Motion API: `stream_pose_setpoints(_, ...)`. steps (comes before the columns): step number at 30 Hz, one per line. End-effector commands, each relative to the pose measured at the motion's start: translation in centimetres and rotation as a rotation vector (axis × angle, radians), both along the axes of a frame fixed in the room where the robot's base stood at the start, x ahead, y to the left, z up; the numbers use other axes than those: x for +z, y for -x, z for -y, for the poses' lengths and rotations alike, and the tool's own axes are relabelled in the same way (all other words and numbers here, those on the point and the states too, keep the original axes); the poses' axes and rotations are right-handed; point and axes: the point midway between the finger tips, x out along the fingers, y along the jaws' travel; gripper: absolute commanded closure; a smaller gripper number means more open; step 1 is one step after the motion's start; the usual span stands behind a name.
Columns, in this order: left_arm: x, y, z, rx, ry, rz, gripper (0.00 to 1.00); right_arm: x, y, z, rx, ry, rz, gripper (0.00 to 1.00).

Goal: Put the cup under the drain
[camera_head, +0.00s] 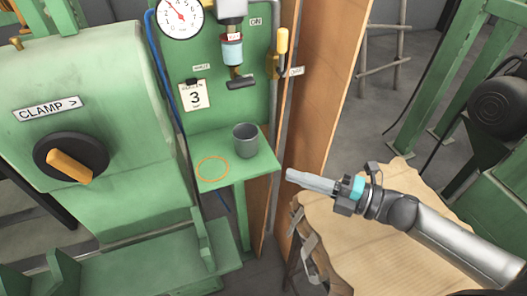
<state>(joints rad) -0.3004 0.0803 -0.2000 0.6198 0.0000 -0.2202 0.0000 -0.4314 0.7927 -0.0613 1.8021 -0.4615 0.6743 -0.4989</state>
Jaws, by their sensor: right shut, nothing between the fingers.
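A grey cup (245,141) stands upright on a small green shelf (262,164), right of an orange circle (212,169) marked on it. Above the shelf, a filter unit (232,52) hangs on the green panel with a dark drain piece (242,83) at its bottom. The cup is below and roughly in line with the drain in the picture; I cannot tell the exact depth. My right gripper (290,175) is shut and empty, to the right of the shelf and apart from the cup. My left gripper is not in view.
A pressure gauge (180,17), a blue hose (162,70) and a yellow-handled valve (281,43) are on the panel. A green machine with an orange clamp knob (70,166) stands left. A brown cardboard-like surface (375,245) lies under my right arm.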

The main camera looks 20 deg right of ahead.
Motion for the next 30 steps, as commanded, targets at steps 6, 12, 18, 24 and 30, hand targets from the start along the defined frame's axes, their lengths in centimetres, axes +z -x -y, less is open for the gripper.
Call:
stream_pose_setpoints(6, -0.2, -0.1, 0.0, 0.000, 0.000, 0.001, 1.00, 0.1, -2.4, -2.5, 0.000, -0.001, 0.004, 1.00)
stream_pose_setpoints(12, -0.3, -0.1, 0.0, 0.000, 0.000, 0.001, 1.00, 0.1, -4.4, -4.7, 0.000, -0.001, 0.004, 1.00)
stream_pose_setpoints(18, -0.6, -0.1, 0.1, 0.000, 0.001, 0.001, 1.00, 0.0, -6.6, -4.9, -0.001, 0.001, 0.002, 1.00)
stream_pose_setpoints(24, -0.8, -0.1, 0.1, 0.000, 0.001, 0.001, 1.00, 0.0, -8.0, -5.0, -0.001, -0.001, 0.001, 1.00)
stream_pose_setpoints(30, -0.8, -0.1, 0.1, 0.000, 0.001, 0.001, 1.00, 0.0, -8.5, -5.0, -0.001, 0.000, 0.000, 1.00)
